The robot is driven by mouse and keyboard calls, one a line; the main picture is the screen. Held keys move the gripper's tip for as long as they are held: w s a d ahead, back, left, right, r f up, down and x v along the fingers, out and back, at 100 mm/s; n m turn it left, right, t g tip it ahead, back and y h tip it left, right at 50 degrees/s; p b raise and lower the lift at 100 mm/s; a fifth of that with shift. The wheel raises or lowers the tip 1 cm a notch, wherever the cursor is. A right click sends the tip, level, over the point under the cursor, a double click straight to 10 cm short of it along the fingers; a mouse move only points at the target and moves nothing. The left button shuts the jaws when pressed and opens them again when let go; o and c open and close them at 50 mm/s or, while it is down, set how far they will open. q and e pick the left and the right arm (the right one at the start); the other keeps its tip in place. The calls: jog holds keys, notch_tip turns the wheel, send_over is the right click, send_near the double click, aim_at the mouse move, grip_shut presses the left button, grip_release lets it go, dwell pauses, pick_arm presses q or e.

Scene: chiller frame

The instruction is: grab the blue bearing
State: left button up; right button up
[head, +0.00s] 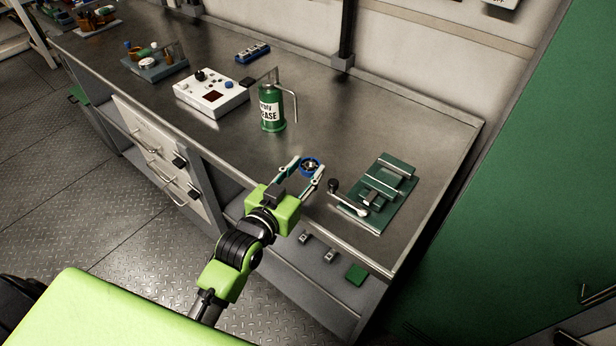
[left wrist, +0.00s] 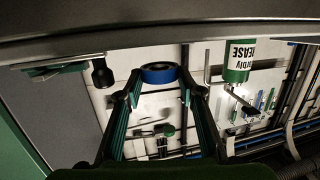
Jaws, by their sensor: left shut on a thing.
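The blue bearing (head: 311,160) is a small ring with a blue outer rim and a metal centre, near the front edge of the metal workbench (head: 345,125). My left gripper (head: 308,172) has its fingers on both sides of the bearing and is shut on it. In the left wrist view the blue bearing (left wrist: 160,73) sits between the fingertips of my left gripper (left wrist: 160,92). I cannot tell whether the bearing touches the bench top. My right gripper is not in view.
A green grease can (head: 271,108) stands behind the bearing. A green vise-like fixture (head: 378,192) with a lever lies to the right. A white control box (head: 211,93) stands to the left. Bench top between the can and the fixture is clear.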

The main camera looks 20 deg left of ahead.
pick_arm(q)
jog(key=s+a+r, duration=0.2)
jog(key=s+r, duration=0.6)
jog(key=s, duration=0.4)
jog(key=shift+s+a+r+p, duration=0.2)
jog(key=shift+a+r+p, duration=0.1)
jog(key=shift+p, duration=0.15)
